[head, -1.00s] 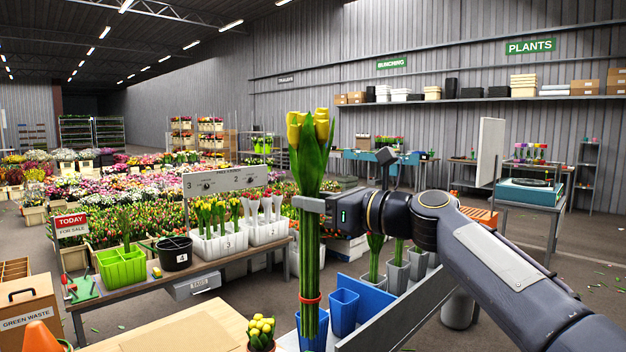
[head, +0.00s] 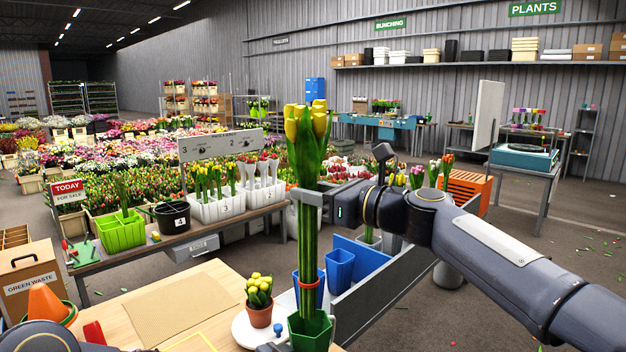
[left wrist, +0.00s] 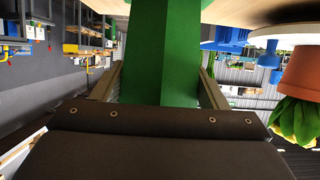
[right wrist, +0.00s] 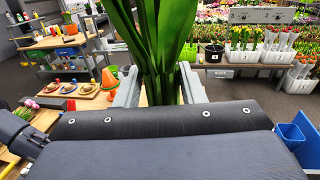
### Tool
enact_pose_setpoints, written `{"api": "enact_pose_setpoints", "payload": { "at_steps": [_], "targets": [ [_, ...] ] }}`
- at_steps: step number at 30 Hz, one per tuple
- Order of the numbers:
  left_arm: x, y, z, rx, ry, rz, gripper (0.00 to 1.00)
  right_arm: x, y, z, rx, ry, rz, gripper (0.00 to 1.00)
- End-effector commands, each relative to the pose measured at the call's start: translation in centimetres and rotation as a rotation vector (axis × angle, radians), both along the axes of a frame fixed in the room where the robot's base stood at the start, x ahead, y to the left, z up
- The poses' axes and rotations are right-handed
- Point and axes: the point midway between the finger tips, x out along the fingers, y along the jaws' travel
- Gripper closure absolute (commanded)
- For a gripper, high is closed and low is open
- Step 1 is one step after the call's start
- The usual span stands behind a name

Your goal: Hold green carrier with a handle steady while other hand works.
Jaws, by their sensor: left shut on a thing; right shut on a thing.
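The green carrier (head: 310,335) is at the bottom of the head view, cut off by the edge. In the left wrist view a green upright part (left wrist: 165,50) fills the middle; I cannot make out a separate handle. My left gripper (left wrist: 160,88) is shut on this green part, one finger on each side. My right gripper (head: 312,199) is shut on the stems of a yellow tulip bunch (head: 307,150) with a red band, holding it upright. The stem ends are at the carrier's mouth; how deep they reach is hidden.
A potted yellow plant (head: 260,303) stands on a white round plate (head: 245,333) just left of the carrier. Blue buckets (head: 340,268) stand behind and to the right. A woven mat (head: 180,305) on the wooden table is bare.

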Motion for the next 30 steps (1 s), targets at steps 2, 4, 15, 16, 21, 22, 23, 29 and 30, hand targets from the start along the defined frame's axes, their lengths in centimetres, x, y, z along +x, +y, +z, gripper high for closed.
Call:
{"api": "enact_pose_setpoints", "payload": {
  "at_steps": [2,4,15,16,21,22,23,29,30],
  "targets": [
    [0.0,0.0,0.1,-0.001,-0.001,0.000,0.57,0.0,-0.1,-0.7,0.001,0.000,-0.001,0.96],
    [0.0,0.0,0.1,-0.001,-0.001,0.000,0.57,0.0,-0.1,-1.5,0.001,0.001,-0.001,0.96],
    [0.0,0.0,0.1,-0.001,-0.001,0.000,0.57,0.0,0.0,-5.2,0.001,0.001,-0.001,0.96],
    [0.0,0.0,0.1,-0.001,-0.001,0.000,0.57,0.0,0.0,-5.5,0.001,0.002,0.000,0.96],
    [0.0,0.0,0.1,-0.001,-0.001,0.000,0.57,0.0,0.0,-7.2,0.002,0.001,0.000,0.96],
    [0.0,0.0,0.1,-0.001,-0.001,0.000,0.57,0.0,0.0,-7.5,0.001,0.001,0.000,0.96],
    [0.0,0.0,0.1,-0.001,-0.001,0.000,0.57,0.0,0.0,-7.8,0.001,0.002,0.000,0.96],
    [0.0,0.0,0.1,-0.001,-0.001,0.000,0.57,0.0,0.0,-9.8,0.001,0.002,0.000,0.96],
    [0.0,0.0,0.1,-0.001,-0.001,0.000,0.57,0.0,0.0,-10.2,0.001,0.001,0.000,0.96]
  ]
}}
